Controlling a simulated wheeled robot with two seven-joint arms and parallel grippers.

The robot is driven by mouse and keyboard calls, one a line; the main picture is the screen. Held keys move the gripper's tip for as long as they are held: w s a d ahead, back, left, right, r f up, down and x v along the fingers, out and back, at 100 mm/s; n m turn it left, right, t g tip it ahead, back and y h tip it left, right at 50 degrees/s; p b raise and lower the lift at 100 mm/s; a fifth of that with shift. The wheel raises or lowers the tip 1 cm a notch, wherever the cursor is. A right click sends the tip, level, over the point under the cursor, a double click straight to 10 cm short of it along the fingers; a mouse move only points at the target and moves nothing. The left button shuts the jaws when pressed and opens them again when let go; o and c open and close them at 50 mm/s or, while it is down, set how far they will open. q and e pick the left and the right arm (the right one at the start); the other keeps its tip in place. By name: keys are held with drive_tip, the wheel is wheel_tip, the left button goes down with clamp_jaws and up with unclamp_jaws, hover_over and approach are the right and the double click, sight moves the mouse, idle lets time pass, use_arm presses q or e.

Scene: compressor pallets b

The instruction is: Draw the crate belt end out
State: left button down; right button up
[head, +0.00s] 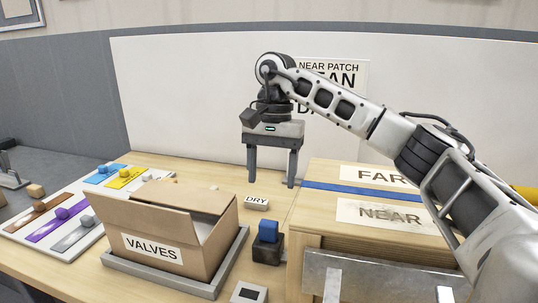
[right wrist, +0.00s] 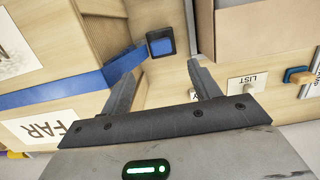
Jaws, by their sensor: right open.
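The wooden crate (head: 330,243) stands at the right with FAR and NEAR labels on its lid. A blue belt (head: 345,190) crosses the lid between the labels. In the right wrist view the belt (right wrist: 60,95) bends over the crate's edge and runs down its side; I cannot make out its free end. A blue block (head: 268,229) sits in a dark holder beside the crate; it also shows in the right wrist view (right wrist: 161,46). My right gripper (head: 271,180) is open and empty, fingers down, above the table beyond the holder. My left gripper is not in view.
An open cardboard box (head: 150,220) marked VALVES stands in a grey tray (head: 170,284) left of the holder. A DRY block (head: 257,203) lies behind it. A board with coloured sliders (head: 65,225) is at the left. A metal plate (head: 385,278) fronts the crate.

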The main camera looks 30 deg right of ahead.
sight(269, 222)
drive_tip(key=f, duration=0.7)
drive_tip(key=a+f+p, duration=0.1)
drive_tip(key=f, duration=0.2)
drive_tip(key=shift+s+a+f, duration=0.1)
drive_tip(key=shift+s+f, duration=0.2)
drive_tip(key=shift+s, duration=0.1)
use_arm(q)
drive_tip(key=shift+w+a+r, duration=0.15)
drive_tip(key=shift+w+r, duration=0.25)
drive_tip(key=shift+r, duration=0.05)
use_arm(e)
drive_tip(key=shift+f, duration=0.6)
drive_tip(key=c, duration=1.1)
drive_tip(key=shift+o, duration=1.1)
drive_tip(key=c, duration=0.3)
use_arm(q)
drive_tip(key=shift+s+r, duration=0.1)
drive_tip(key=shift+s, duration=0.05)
use_arm(e)
drive_tip(key=shift+r, duration=0.1)
use_arm(q)
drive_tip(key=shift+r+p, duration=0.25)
drive_tip(key=shift+p, duration=0.1)
use_arm(e)
drive_tip(key=shift+r, duration=0.45)
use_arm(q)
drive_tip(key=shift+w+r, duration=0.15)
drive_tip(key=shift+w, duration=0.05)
use_arm(e)
drive_tip(key=shift+r, duration=0.1)
